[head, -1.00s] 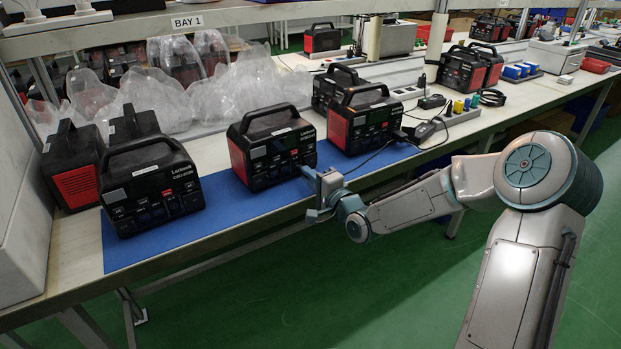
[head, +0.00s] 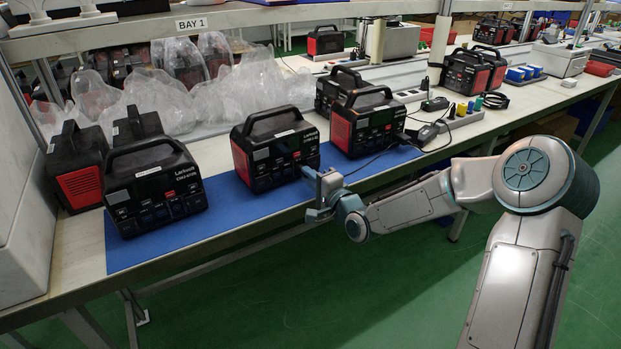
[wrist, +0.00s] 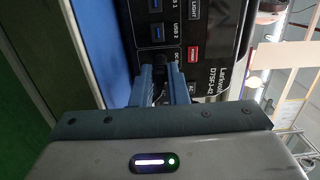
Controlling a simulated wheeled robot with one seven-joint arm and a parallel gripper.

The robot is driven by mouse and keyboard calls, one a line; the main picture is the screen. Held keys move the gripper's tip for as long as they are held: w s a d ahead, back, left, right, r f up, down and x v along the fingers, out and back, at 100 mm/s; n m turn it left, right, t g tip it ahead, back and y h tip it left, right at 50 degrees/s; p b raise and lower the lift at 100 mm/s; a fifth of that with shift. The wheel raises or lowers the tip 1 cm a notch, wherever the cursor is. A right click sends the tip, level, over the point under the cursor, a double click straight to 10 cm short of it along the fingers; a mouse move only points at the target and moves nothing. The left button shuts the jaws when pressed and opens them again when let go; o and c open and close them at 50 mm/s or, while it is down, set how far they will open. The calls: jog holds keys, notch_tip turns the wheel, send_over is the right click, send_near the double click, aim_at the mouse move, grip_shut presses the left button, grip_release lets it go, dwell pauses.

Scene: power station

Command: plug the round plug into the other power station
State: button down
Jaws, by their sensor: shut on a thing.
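Three black-and-red power stations stand on the blue mat (head: 235,207): a left one (head: 152,187), a middle one (head: 274,148) and a right one (head: 366,125). My gripper (head: 312,180) is at the lower right front of the middle station. In the wrist view its two blue fingers (wrist: 160,86) point at a station's front panel (wrist: 180,30), close to the socket labelled DC. They are shut on the round plug (wrist: 161,77), a small dark shape mostly hidden between them. I cannot tell if the plug touches the socket. A thin black cable (head: 372,160) runs from the right toward my gripper.
Two more stations (head: 78,165) stand behind the left one, near clear plastic wrap (head: 165,100). The mat is bare between the left and middle stations.

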jog(key=c, duration=1.3)
grip_release()
jog(key=shift+w, duration=0.1)
jog(key=shift+c, duration=0.2)
jog(key=p+v, duration=0.2)
jog(key=v, duration=1.1)
jog(key=shift+s+d, duration=0.15)
jog(key=shift+s, duration=0.15)
